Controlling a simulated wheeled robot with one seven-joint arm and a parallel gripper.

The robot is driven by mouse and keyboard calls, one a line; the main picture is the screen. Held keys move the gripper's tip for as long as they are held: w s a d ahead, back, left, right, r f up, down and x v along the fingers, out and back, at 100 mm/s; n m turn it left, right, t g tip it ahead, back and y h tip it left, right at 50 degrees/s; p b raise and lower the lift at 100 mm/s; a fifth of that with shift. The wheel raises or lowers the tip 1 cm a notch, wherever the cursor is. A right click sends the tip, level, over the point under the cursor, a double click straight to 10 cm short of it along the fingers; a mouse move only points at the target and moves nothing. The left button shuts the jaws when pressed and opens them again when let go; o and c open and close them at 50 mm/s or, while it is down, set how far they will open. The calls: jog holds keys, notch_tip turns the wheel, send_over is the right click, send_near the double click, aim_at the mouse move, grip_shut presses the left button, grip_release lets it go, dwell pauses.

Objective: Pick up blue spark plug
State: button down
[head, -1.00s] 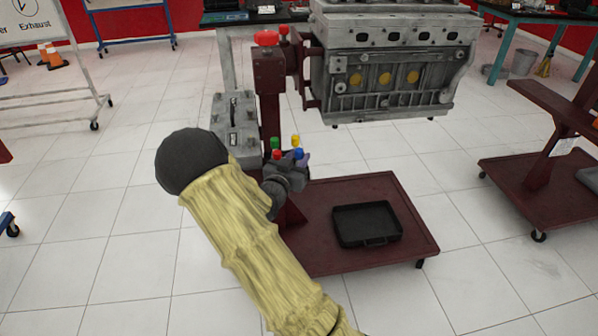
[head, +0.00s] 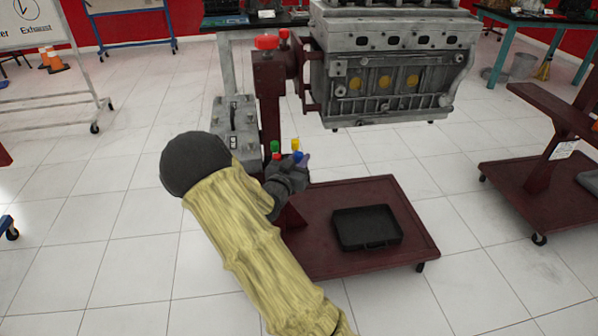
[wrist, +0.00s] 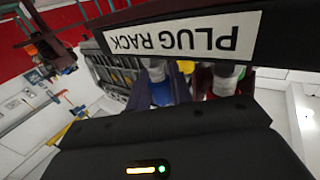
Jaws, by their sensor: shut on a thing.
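The blue spark plug (head: 298,155) is in a small cluster of coloured plugs beside the engine stand's post. In the wrist view the blue plug (wrist: 161,91) is just below the label of the plug rack (wrist: 185,40), which reads upside down. My gripper (head: 300,160) is at the cluster, and its purple finger shows next to the blue plug. The gripper is shut on the blue plug. The plug's lower end is hidden, and I cannot tell whether it is clear of the rack.
Red (head: 276,156), green (head: 274,146) and yellow (head: 295,144) plugs stand close around the blue one. The engine block (head: 390,75) hangs on the stand at right. A black tray (head: 367,240) lies on the stand's dark red base (head: 405,200).

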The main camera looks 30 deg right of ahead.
notch_tip(320, 180, up, 10)
jog(key=p, duration=0.2)
jog(key=shift+p, duration=0.4)
dwell(0.4)
